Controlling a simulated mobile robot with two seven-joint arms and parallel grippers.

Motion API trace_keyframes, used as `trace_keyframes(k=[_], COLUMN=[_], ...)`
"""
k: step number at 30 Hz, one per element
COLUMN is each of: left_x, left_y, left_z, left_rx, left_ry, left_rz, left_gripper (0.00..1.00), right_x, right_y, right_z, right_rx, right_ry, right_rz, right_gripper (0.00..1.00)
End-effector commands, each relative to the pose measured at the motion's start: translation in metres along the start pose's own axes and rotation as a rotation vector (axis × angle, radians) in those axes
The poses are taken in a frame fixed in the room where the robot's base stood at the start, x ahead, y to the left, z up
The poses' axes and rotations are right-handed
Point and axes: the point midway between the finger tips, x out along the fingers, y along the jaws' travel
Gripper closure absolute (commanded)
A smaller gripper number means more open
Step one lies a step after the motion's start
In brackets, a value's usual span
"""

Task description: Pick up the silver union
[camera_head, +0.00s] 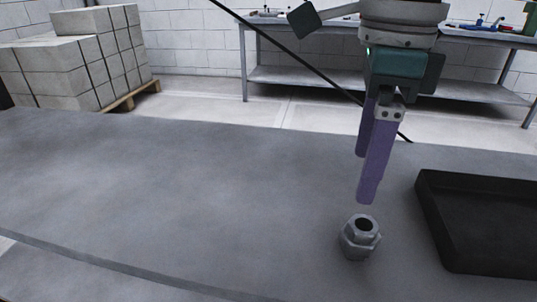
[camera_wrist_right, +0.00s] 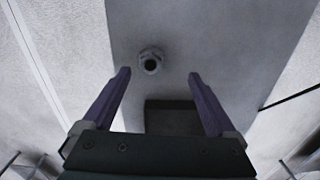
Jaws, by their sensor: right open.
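The silver union (camera_head: 359,238) is a grey hex-sided fitting with a round hole on top, standing on the grey table (camera_head: 180,190). It also shows in the right wrist view (camera_wrist_right: 151,61), beyond the fingertips and between their lines, nearer the left finger. My right gripper (camera_head: 366,178) hangs above and slightly behind the union, with its purple fingers pointing down. Its fingers are apart and empty in the right wrist view (camera_wrist_right: 159,75), and they do not touch the union. My left gripper is not in view.
A black tray (camera_head: 430,215) lies on the table to the right of the union. The table left of the union is clear. Behind are a workbench (camera_head: 300,78) with tools and a pallet of stacked grey blocks (camera_head: 70,70).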

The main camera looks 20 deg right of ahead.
Motion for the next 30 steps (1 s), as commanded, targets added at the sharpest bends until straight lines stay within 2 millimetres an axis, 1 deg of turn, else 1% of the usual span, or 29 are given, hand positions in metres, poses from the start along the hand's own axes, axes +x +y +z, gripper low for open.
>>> trace_keyframes(k=[7,11,16,19,23,29,30], left_x=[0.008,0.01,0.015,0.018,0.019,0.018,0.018], left_y=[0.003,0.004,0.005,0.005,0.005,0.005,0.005], left_z=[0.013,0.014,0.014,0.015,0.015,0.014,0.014], left_rx=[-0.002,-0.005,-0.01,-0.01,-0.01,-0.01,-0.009], left_ry=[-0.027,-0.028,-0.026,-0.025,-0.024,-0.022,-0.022], left_rz=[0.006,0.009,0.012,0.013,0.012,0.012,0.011], left_gripper=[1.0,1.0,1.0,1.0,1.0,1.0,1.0], right_x=[0.036,0.051,0.077,0.091,0.098,0.098,0.098], right_y=[0.002,0.002,0.006,0.005,0.005,0.005,0.005], right_z=[-0.001,-0.002,-0.009,-0.009,-0.008,-0.008,-0.008], right_rx=[0.0,-0.001,-0.001,0.0,-0.002,-0.002,-0.002], right_ry=[0.003,0.002,0.003,0.002,0.0,-0.001,-0.001], right_rz=[0.006,0.005,0.007,0.006,0.004,0.003,0.003], right_gripper=[0.07,0.07,0.07,0.07,0.07,0.07,0.12])
